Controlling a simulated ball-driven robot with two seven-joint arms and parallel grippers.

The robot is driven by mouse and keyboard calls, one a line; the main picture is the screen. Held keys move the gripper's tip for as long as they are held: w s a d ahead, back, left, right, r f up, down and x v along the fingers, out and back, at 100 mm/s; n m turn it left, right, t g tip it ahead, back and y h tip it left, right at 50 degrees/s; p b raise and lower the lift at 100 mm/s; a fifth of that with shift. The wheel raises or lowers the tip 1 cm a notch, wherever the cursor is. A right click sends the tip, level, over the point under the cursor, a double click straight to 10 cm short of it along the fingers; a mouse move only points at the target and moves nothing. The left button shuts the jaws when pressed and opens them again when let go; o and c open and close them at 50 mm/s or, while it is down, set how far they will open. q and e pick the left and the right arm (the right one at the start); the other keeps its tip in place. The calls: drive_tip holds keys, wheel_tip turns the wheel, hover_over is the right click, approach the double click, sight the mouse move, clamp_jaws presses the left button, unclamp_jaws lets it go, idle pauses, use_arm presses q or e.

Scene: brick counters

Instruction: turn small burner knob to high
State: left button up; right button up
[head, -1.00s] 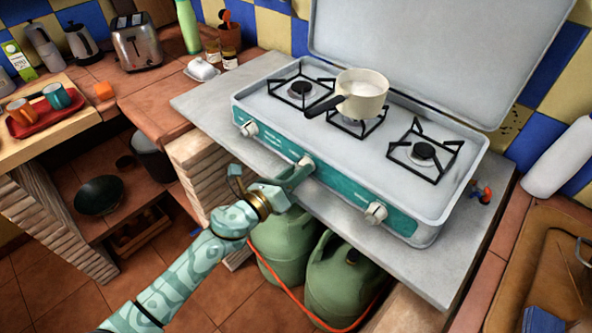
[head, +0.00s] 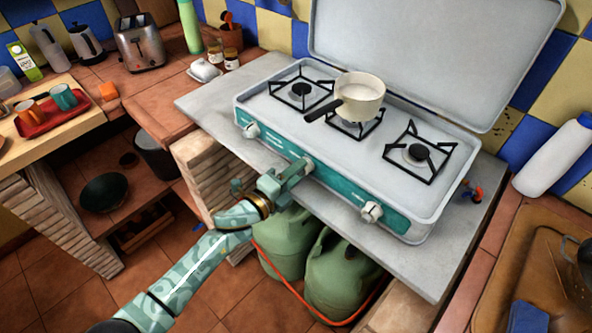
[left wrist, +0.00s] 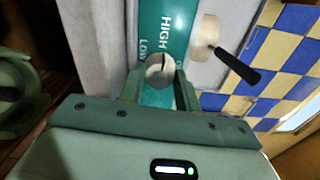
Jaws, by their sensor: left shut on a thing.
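The stove (head: 290,151) has a teal front panel with three pale knobs. My left gripper (head: 300,169) is at the middle knob (head: 308,163). In the left wrist view the gripper (left wrist: 160,88) has its fingers on both sides of this knob (left wrist: 159,70), shut on it. The panel (left wrist: 177,30) beside the knob carries the words HIGH and LOW. The left knob (head: 251,131) and right knob (head: 371,211) are free. The exact setting of the middle knob is hard to read. My right gripper is out of view.
A cream pan (head: 361,91) with a dark handle (head: 323,110) stands on the middle burner. The lid (head: 430,60) is raised behind. Green gas bottles (head: 337,275) with an orange hose stand below the counter (head: 200,103). A white bottle (head: 553,158) is at the right.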

use_arm(q)
drive_tip(key=shift+f+n, duration=0.1)
drive_tip(key=shift+n, duration=0.5)
drive_tip(key=o, duration=1)
drive_tip(key=p+v, duration=0.2)
drive_tip(key=v, duration=1.4)
drive_tip(key=shift+s+a, duration=0.1)
drive_tip(key=shift+a, duration=0.1)
